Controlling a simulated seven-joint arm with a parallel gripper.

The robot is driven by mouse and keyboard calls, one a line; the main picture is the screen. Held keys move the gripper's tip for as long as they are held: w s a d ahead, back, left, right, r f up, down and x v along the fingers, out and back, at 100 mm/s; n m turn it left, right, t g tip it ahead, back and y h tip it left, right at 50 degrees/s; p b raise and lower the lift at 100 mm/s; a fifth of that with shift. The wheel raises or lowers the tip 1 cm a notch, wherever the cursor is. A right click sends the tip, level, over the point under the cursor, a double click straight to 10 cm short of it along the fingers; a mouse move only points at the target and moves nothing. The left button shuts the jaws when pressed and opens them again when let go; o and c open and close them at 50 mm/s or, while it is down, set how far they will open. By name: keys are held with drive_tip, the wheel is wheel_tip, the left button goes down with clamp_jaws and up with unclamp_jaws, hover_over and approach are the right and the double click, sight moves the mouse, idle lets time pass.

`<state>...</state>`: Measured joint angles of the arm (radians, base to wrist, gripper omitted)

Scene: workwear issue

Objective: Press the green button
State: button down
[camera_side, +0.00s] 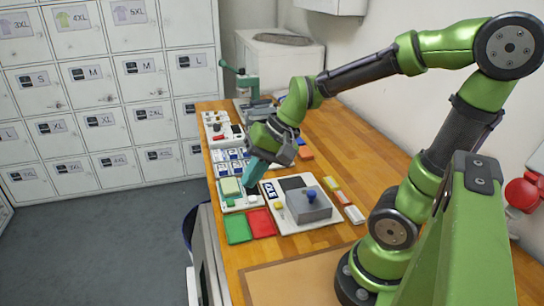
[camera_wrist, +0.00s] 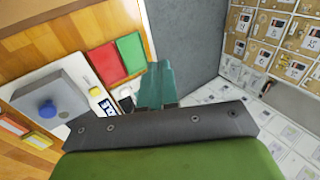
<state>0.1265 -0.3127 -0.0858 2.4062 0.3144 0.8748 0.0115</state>
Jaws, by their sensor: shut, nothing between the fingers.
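My gripper (camera_side: 252,186) has teal fingers, which are shut and empty, pointing down over the left side of the bench. In the wrist view the shut fingers (camera_wrist: 157,84) are at the middle. Below the fingers is a white unit (camera_side: 236,207) with a pale green square face (camera_side: 229,187); the gripper covers part of it. A flat dark green square (camera_side: 238,228) lies in front of that unit, and it also shows in the wrist view (camera_wrist: 131,53). I cannot tell which green part is the button. Whether the fingertips touch the unit is also unclear.
A red square (camera_side: 261,222) lies beside the green one. To its right a white board (camera_side: 284,224) carries a grey box (camera_side: 309,211) with a blue knob (camera_side: 312,196). Small coloured blocks (camera_side: 343,198) line its right. More panels (camera_side: 222,128) stand behind. The wooden front right is clear.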

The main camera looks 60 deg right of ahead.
sight(234, 202)
drive_tip(key=w+d+f+m+t, duration=0.3)
drive_tip(key=w+d+f+m, duration=0.3)
drive_tip(key=w+d+m, duration=0.3)
drive_tip(key=w+m, duration=0.3)
drive_tip(key=shift+w+f+m+y, duration=0.15)
drive_tip(key=shift+w+m+y, duration=0.15)
drive_tip(key=shift+a, duration=0.1)
drive_tip(key=shift+f, duration=4.45)
drive_tip(key=shift+f, duration=0.1)
drive_tip(key=shift+f, duration=0.3)
